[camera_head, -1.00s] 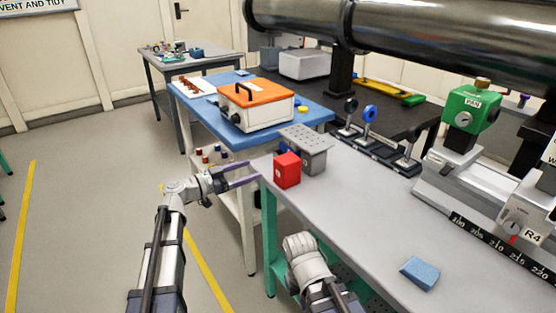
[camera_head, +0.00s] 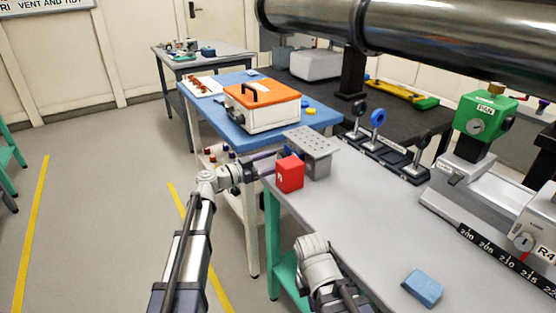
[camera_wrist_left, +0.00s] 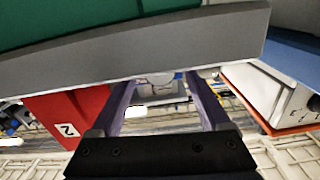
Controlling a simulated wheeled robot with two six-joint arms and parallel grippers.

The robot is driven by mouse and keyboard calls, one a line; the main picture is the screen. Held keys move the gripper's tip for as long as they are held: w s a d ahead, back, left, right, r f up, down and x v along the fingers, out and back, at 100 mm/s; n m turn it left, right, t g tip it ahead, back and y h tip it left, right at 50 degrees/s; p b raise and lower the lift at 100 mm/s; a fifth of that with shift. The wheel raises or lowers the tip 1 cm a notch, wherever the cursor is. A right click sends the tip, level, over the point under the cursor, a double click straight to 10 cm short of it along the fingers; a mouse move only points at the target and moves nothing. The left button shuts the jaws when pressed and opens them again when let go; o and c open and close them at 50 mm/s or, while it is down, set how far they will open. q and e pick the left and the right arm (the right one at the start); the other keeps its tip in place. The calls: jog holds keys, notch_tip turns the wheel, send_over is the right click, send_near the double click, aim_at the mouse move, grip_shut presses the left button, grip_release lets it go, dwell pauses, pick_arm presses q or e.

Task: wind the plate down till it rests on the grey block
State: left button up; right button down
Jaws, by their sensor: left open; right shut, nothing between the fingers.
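The grey perforated plate (camera_head: 311,142) sits level above a grey block (camera_head: 319,165) at the bench's far left corner. Whether a gap lies between them I cannot tell. A red block (camera_head: 290,173) stands in front; it also shows in the left wrist view (camera_wrist_left: 68,115), marked 2. A small blue part (camera_head: 284,149) shows behind the red block. My left gripper (camera_head: 265,158) is open beside the red block's left side. In the left wrist view a round grey part (camera_wrist_left: 160,78) appears between its fingers. My right gripper (camera_head: 314,250) is low at the bench's front edge, its fingers hidden.
A blue sponge-like block (camera_head: 423,288) lies on the grey bench (camera_head: 375,230). A green-topped device (camera_head: 486,112) and a numbered scale (camera_head: 507,262) stand at right. An orange-lidded box (camera_head: 262,105) is on the blue table behind. A large pipe crosses above. The bench middle is clear.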

pick_arm(q)
jog(key=shift+x, duration=0.8)
jog(key=shift+c, duration=0.2)
grip_shut()
